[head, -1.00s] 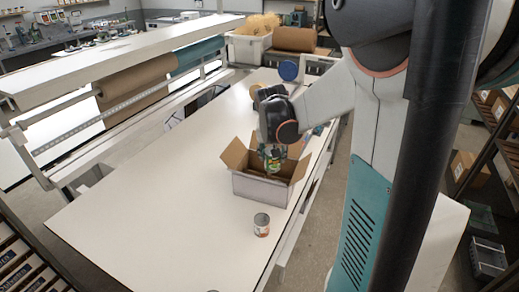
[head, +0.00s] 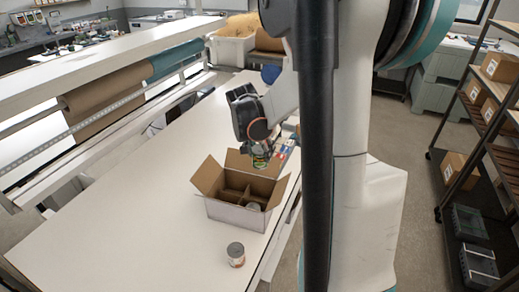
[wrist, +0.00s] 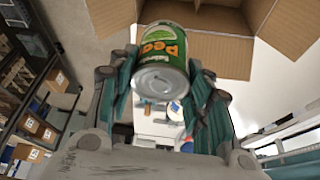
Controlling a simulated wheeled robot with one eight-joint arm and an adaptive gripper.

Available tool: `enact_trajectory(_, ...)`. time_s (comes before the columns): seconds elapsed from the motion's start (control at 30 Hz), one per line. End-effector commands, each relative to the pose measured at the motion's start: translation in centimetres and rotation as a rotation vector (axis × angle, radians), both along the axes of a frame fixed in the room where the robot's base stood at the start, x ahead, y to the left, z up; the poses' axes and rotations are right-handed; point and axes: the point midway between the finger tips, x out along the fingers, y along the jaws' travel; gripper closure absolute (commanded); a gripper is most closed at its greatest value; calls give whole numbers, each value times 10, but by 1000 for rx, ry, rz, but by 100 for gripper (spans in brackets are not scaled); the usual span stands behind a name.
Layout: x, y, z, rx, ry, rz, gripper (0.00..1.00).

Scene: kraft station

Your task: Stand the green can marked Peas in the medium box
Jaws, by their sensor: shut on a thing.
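The green can with the word Peas (wrist: 163,50) is between the fingers of my gripper (wrist: 160,85) in the wrist view, its metal end toward the camera. In the head view my gripper (head: 260,152) is shut on the green can (head: 261,162), above the back right side of the box. The open cardboard box (head: 235,214) stands on the table with flaps spread and dividers inside. A greyish round thing, perhaps a can top, shows in its front right compartment. Box cardboard (wrist: 215,45) also shows just beyond the can in the wrist view.
The table's left part is clear. A shelf rack with small boxes (head: 459,167) stands at the right. A paper roll (head: 108,100) hangs at the left.

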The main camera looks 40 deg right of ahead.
Motion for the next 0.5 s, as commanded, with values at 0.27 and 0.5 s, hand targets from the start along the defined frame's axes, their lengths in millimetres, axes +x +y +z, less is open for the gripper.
enact_trajectory(0.27,0,0,-23,0,-1,1,82)
enact_trajectory(0.5,0,0,-40,0,-1,1,82)
